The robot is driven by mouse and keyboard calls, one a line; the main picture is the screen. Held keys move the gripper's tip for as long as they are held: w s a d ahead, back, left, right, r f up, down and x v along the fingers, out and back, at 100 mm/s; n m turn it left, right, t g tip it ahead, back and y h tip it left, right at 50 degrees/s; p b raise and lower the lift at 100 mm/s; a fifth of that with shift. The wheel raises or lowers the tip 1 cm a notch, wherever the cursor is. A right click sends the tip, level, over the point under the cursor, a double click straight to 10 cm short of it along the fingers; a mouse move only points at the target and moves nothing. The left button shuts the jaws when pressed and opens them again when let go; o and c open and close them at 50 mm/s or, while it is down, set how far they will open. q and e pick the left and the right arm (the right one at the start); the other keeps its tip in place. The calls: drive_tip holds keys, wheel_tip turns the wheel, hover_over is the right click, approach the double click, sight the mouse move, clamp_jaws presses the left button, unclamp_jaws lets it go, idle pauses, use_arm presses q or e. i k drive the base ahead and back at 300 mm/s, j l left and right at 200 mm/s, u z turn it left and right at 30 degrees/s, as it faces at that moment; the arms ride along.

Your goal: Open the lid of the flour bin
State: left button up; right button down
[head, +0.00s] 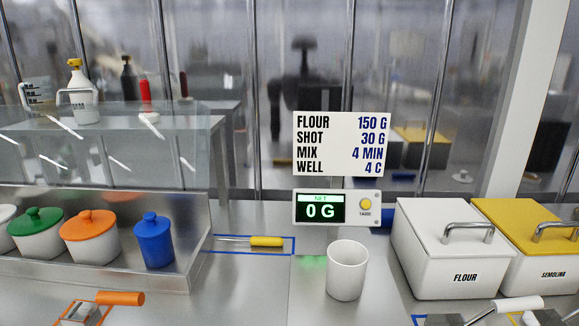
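The flour bin (465,270) is a white box marked FLOUR on its front, standing on the counter at the right. Its white lid (430,222) lies on top and looks closed. A metal bar handle (469,228) rises from the lid. Neither of my grippers is in the head view, so their state does not show.
The yellow-lidded semolina bin (548,275) stands close beside the flour bin on its right. A white cup (347,272) stands to its left, before the scale display (337,208). A white-handled tool (519,304) lies in front of the bins. Lidded pots (90,246) stand at left.

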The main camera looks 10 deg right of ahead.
sight(452, 214)
drive_tip(key=z, duration=1.3)
